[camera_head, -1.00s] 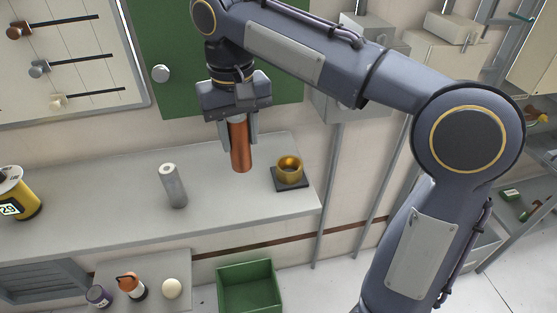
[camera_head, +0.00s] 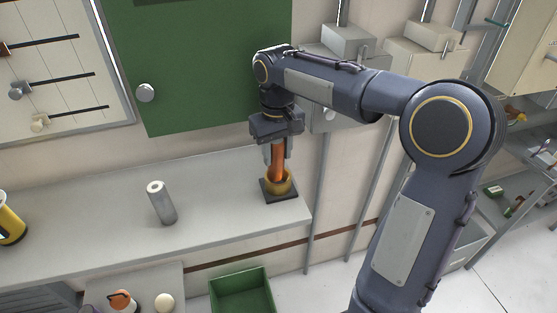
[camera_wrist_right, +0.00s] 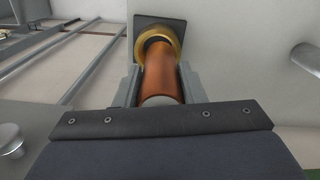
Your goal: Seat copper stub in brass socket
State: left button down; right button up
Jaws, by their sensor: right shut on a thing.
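The copper stub (camera_head: 277,160) is held upright in my right gripper (camera_head: 277,150), its lower end at the mouth of the brass socket (camera_head: 280,184). In the right wrist view the copper stub (camera_wrist_right: 161,75) lies between the two fingers of the right gripper (camera_wrist_right: 160,85). Its far end overlaps the brass socket (camera_wrist_right: 170,37); how deep it sits inside I cannot tell. The socket stands on a dark square base (camera_head: 283,198) near the shelf's right end. My left gripper is not in view.
A grey cylinder (camera_head: 161,203) stands on the grey shelf (camera_head: 95,215), left of the socket. A green bin (camera_head: 243,290) is below the shelf. A green panel (camera_head: 205,60) with a round knob (camera_head: 145,93) is on the wall behind.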

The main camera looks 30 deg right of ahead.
aim_at(279, 163)
jog(key=shift+d+f, duration=0.2)
jog(key=shift+f, duration=1.55)
jog(key=shift+f, duration=0.1)
jog(key=o, duration=1.1)
notch_tip(279, 163, up, 12)
jog(key=shift+r, duration=0.15)
jog(key=s+a+f+t+y, duration=0.1)
jog(key=s+a+f+t, duration=0.1)
jog(key=s+f, duration=0.2)
jog(key=s+a+f+m+t+y, duration=0.1)
jog(key=s+a+f, duration=0.2)
jog(key=s, duration=0.7)
jog(key=s+a+f+t+y, duration=0.1)
jog(key=s+a+f+t, duration=0.1)
jog(key=s+f, duration=0.4)
jog(key=shift+s+a+t+y, duration=0.2)
jog(key=shift+s+t+y, duration=0.15)
jog(key=shift+s, duration=0.7)
